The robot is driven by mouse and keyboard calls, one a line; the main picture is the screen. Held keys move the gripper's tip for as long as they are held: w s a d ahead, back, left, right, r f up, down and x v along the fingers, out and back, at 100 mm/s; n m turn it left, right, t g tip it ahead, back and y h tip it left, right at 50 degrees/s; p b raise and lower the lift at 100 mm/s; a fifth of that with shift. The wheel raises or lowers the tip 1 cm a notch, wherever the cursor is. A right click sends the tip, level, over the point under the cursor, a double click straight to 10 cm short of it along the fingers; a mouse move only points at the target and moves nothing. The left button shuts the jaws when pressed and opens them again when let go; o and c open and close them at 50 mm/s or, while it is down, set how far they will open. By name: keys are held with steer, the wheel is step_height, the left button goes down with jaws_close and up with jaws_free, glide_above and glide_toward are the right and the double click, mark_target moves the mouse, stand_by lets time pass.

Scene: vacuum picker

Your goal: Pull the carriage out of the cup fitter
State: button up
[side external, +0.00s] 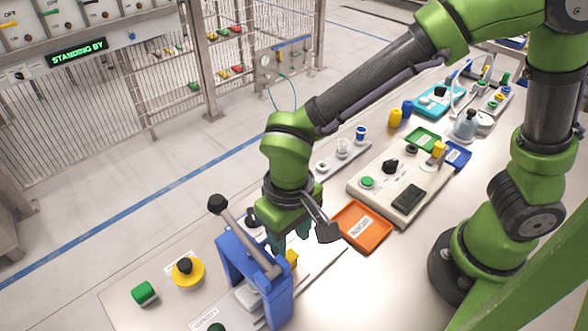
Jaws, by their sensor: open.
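The cup fitter (278,303) is a blue upright frame at the bottom centre of the side view, with a grey lever ending in a black knob (217,204). A pale grey block (248,297), which looks like the carriage, shows low inside the frame. A small yellow part (291,257) shows just behind the frame's right post; I cannot tell whether it belongs to the carriage. My gripper (290,238) is open, pointing down just behind the fitter and close above the yellow part. The frame and lever partly hide the carriage, and I cannot tell whether the fingers touch anything.
An orange tray (378,236) lies right of my gripper. Beyond it stands a beige panel (357,181) with a green button and black parts. A yellow-based knob (187,272) and a green button (145,293) sit left of the fitter. Bare table shows between the fitter and the tray.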

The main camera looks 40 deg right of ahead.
mark_target(291, 256)
step_height(291, 256, down, 7)
steer(key=shift+r, duration=0.2)
jaws_close()
stand_by(0.3)
steer(key=shift+d, duration=0.1)
